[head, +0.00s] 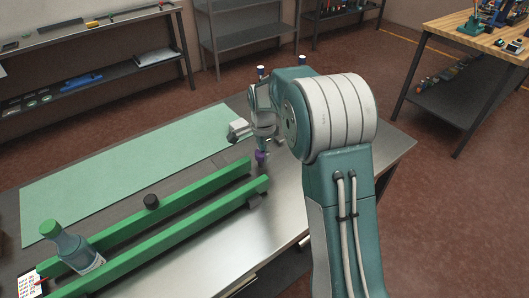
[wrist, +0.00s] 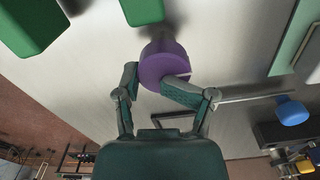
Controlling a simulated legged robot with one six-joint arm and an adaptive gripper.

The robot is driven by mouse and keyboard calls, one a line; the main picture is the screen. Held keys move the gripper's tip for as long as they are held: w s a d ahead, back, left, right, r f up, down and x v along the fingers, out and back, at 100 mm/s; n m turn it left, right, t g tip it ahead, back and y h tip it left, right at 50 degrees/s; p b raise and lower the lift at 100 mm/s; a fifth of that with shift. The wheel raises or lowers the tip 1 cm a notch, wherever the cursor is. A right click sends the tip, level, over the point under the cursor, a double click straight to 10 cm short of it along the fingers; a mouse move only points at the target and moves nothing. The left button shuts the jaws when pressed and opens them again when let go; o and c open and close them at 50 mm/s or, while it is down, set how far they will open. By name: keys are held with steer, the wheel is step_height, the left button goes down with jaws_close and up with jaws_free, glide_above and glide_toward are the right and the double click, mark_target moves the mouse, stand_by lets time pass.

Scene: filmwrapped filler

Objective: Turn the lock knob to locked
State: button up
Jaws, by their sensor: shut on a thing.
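A purple knob (wrist: 160,55) with a rounded top sits between my fingertips in the wrist view. My gripper (wrist: 154,84) is shut on it, one finger on each side. In the head view the purple knob (head: 261,157) shows just below my gripper (head: 261,143), near the far end of the green rails. The fingers are small there and partly hidden by my arm. A pale line shows at the knob's right edge in the wrist view, but I cannot tell whether it marks the lock position.
Two green rails (head: 175,205) run across the metal table (head: 240,235), with a black knob (head: 151,202) by the far one. A green mat (head: 110,172) lies behind. A blue-topped part (wrist: 292,110) is right of my gripper.

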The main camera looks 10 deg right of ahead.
steer(key=shift+w+a+r, duration=0.15)
steer(key=shift+w+a, duration=0.1)
steer(key=o, duration=0.8)
steer(key=shift+o, duration=1)
steer(key=shift+w+a, duration=0.1)
steer(key=shift+w, duration=0.05)
steer(key=shift+s+d+f, duration=0.2)
steer(key=shift+s, duration=0.05)
step_height(320, 180, up, 12)
steer(key=shift+r, duration=0.1)
